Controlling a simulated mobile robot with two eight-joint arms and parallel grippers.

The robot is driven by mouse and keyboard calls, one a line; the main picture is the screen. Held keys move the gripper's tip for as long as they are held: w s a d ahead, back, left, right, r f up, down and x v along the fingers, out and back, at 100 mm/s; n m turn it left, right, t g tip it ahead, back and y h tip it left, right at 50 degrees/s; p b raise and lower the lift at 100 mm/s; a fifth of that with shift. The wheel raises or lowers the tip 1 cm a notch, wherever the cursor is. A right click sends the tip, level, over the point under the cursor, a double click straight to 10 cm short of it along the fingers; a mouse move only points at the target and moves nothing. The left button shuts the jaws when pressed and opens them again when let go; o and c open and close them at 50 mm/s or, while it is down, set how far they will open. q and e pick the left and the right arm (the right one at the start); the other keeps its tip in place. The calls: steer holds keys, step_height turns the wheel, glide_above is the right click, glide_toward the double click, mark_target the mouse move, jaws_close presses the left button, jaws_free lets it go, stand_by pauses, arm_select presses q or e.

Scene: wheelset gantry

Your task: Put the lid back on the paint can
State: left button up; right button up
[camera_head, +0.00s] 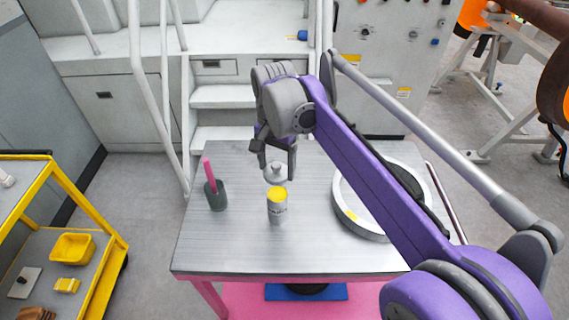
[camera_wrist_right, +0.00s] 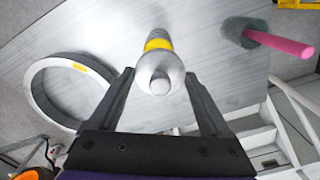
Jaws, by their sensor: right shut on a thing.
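The paint can (camera_head: 277,214) stands upright on the metal table top, its open top showing yellow. In the right wrist view the can (camera_wrist_right: 157,40) is partly hidden behind the lid. The round grey lid (camera_head: 275,176), with a knob on it, is above and slightly behind the can, apart from it. My right gripper (camera_head: 277,167) points down and is shut on the lid. In the right wrist view the lid (camera_wrist_right: 153,66) sits between the fingertips. My left gripper is not in view.
A dark cup with a pink-handled tool (camera_head: 210,174) stands left of the can. A large pale ring (camera_head: 348,214) lies at the right under my arm. The grey table top (camera_head: 225,250) is clear in front. A yellow cart (camera_head: 110,240) stands at the left, with steps behind.

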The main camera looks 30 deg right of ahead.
mark_target(277, 173)
steer(key=shift+s+a+r, duration=0.1)
steer(key=shift+s+a, duration=0.1)
steer(key=shift+s, duration=0.15)
steer(key=shift+w+d+f+b, duration=0.1)
steer(key=shift+w+f+b, duration=0.05)
steer(key=shift+f+b, duration=0.4)
step_height(277, 173, down, 3)
steer(key=shift+f+b, duration=0.2)
steer(key=shift+b, duration=0.9)
steer(key=shift+f+b, duration=0.45)
steer(key=shift+f, duration=0.55)
steer(key=shift+p, duration=0.3)
steer(key=shift+f, duration=0.1)
stand_by(0.3)
steer(key=o, duration=1.2)
steer(key=shift+c, duration=0.2)
